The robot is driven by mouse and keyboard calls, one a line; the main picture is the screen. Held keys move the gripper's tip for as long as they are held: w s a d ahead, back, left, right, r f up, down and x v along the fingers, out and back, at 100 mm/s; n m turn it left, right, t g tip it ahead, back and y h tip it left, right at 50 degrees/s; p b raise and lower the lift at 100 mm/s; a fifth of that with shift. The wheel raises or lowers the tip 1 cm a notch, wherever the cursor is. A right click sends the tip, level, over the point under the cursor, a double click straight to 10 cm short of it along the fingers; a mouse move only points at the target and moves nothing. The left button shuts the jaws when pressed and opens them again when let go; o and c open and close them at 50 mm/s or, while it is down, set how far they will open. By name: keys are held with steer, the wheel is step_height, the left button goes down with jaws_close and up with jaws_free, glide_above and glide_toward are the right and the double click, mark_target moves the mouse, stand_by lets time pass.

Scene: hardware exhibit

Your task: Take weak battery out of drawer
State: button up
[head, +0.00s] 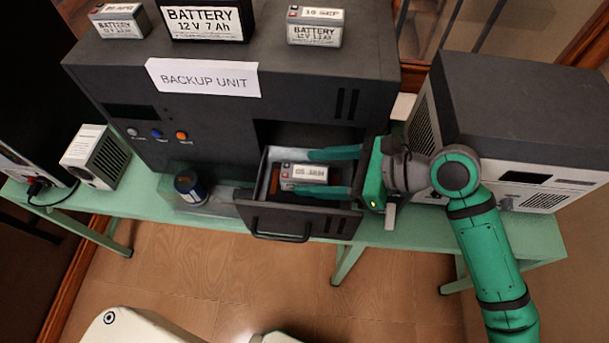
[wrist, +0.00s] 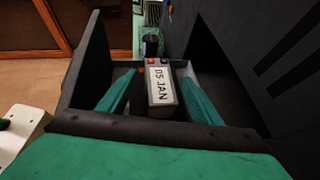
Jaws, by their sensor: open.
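The backup unit (head: 215,120) is a dark cabinet with its drawer (head: 285,224) pulled open at the front. A small grey battery (head: 304,173) with a label reading 05 JAN sits inside the drawer. It also shows in the wrist view (wrist: 161,88), with red and dark terminals at its far end. My gripper (head: 318,172) is open, its green fingers reaching over the drawer from the right, one on each side of the battery. In the wrist view the fingers (wrist: 155,98) flank the battery with gaps visible. The lower part of the battery is hidden.
Batteries stand on top of the unit: a left one (head: 120,21), a large middle one (head: 206,20) and a right one (head: 315,25). A blue can (head: 190,188) stands left of the drawer on the green bench (head: 400,232). A dark-topped box (head: 515,120) stands at right.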

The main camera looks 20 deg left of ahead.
jaws_close()
